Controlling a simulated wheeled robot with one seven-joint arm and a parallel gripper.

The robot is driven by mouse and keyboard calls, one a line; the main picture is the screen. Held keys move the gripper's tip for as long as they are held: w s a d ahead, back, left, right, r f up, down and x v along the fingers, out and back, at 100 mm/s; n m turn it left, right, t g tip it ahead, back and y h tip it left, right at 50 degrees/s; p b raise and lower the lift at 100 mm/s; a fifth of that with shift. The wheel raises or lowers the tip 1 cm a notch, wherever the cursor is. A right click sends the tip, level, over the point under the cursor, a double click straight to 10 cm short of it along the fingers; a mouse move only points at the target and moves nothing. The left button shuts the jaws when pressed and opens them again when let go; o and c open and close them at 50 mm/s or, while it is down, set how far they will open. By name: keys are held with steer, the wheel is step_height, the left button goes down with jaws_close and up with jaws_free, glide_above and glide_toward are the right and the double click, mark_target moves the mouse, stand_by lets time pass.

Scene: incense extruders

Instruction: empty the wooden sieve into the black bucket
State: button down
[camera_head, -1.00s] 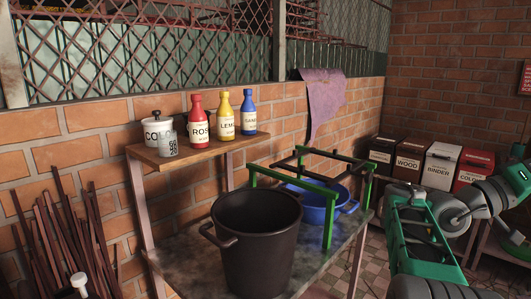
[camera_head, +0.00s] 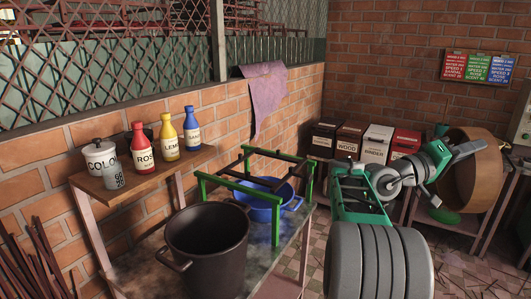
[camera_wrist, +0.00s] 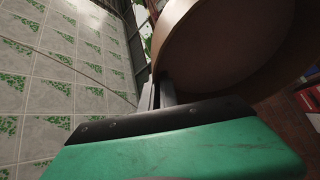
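The wooden sieve (camera_head: 478,172) is a large round brown-rimmed drum at the right of the head view, tilted steeply. Its wall and underside (camera_wrist: 225,45) fill the upper right of the wrist view. My gripper (camera_wrist: 160,92) has its fingers at the sieve's rim and appears closed on it. In the head view the fingers are not clear. The sieve's contents cannot be made out. The black bucket (camera_head: 208,245) stands upright on the grey table at lower left, well apart from the sieve. Its handle points left, and I cannot see its bottom.
A green frame (camera_head: 240,190) stands over a blue basin (camera_head: 262,205) behind the bucket. Bottles and a white tin (camera_head: 101,160) stand on a wooden shelf (camera_head: 150,172). Labelled boxes (camera_head: 376,143) line the back wall. Dark rods (camera_head: 38,260) lean at lower left. Tiled floor lies between.

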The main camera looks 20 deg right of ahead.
mark_target(477, 134)
steer(key=d+p, duration=0.1)
steer(key=p, duration=0.1)
steer(key=w+d+r+n+y+p, duration=0.1)
steer(key=p, duration=0.2)
steer(key=d+r+n+p, duration=0.1)
steer(key=p, duration=0.2)
steer(key=shift+w+d+r+t+y, duration=0.1)
steer(key=shift+w+d+t+y, duration=0.25)
steer(key=shift+d+t+y, duration=0.05)
steer(key=shift+w+d+f+p, duration=0.15)
steer(key=shift+d+f+p, duration=0.15)
steer(key=shift+p, duration=0.35)
steer(key=shift+r+p, duration=1.5)
steer(key=shift+r, duration=0.65)
